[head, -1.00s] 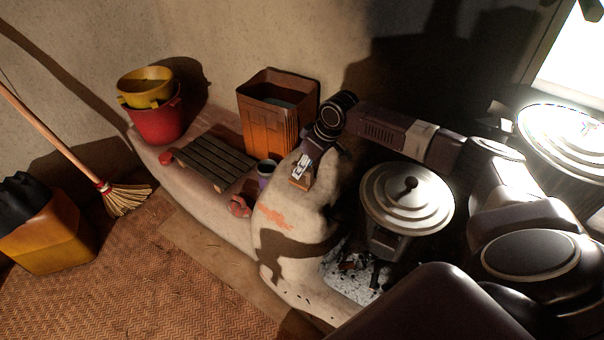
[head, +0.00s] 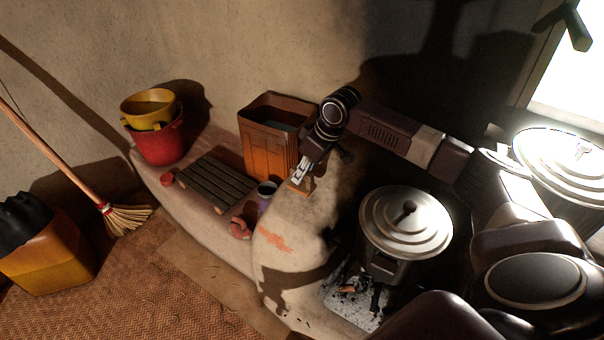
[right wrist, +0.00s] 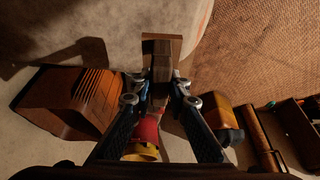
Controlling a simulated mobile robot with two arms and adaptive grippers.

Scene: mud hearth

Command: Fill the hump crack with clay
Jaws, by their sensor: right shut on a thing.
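The pale rounded hump (head: 290,262) of the mud hearth stands at the middle, with a ragged orange-red streak (head: 274,238) on its front. I cannot tell how deep the crack is filled there. My right gripper (head: 301,175) is above the back of the hump, shut on a small brown wooden block (head: 299,186). The block also shows between the fingertips in the right wrist view (right wrist: 162,48). I cannot tell whether it touches the hump. A reddish clay-like lump (head: 240,228) lies left of the hump on the ledge. My left gripper is out of view.
A lidded pot (head: 406,222) stands right of the hump over ash. A dark cup (head: 266,190), slatted rack (head: 215,184), orange-brown bin (head: 268,150) and red bucket (head: 160,143) line the ledge. A broom (head: 125,217) and yellow jerrycan (head: 50,255) are at left.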

